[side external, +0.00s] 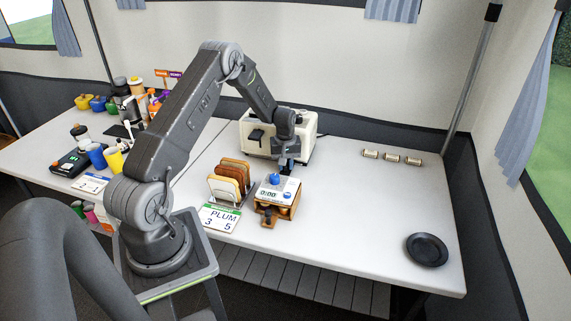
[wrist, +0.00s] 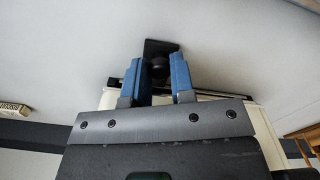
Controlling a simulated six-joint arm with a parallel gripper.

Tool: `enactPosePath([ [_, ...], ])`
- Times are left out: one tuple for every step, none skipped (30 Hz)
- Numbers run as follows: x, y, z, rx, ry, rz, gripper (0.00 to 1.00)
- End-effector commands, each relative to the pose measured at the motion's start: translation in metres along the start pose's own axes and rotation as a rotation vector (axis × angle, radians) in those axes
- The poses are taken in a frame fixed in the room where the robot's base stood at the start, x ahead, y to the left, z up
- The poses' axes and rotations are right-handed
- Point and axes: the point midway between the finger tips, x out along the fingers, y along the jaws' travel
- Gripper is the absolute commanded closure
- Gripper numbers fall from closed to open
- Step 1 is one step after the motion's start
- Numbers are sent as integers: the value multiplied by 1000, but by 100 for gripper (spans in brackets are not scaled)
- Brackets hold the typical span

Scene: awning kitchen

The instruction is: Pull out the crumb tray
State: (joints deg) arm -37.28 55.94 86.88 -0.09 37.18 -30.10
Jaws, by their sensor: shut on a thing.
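The cream toaster (side external: 300,138) stands at the back of the white table, with a dark lever (side external: 257,136) on its front. My gripper (side external: 284,171) is low in front of the toaster, pointing down. In the wrist view, its blue fingers (wrist: 166,80) are closed around a dark round knob (wrist: 159,67) with a dark flat plate (wrist: 160,46) beside it; this appears to be the crumb tray's handle. A cream edge of the toaster (wrist: 205,97) shows behind the fingers. How far the tray is out is hidden by the gripper and the timer box.
A wooden box (side external: 286,211) with a timer and blue knob stands close in front of my gripper. A black plate (side external: 427,249) lies right; the table between is clear.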

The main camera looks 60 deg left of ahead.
Motion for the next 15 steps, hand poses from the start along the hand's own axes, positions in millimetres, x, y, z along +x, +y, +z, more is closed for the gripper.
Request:
enactPosePath([
  [0, 0, 0, 0, 0, 0, 91],
  [0, 0, 0, 0, 0, 0, 94],
  [0, 0, 0, 0, 0, 0, 98],
  [0, 0, 0, 0, 0, 0, 100],
  [0, 0, 0, 0, 0, 0, 100],
  [0, 0, 0, 0, 0, 1, 100],
  [0, 0, 0, 0, 0, 1, 100],
  [0, 0, 0, 0, 0, 1, 100],
  [0, 0, 0, 0, 0, 1, 100],
  [0, 0, 0, 0, 0, 1, 100],
  [0, 0, 0, 0, 0, 1, 100],
  [0, 0, 1, 0, 0, 1, 100],
  [0, 0, 2, 0, 0, 0, 100],
  [0, -1, 4, 0, -1, 0, 100],
  [0, -2, 7, 0, -1, 0, 100],
])
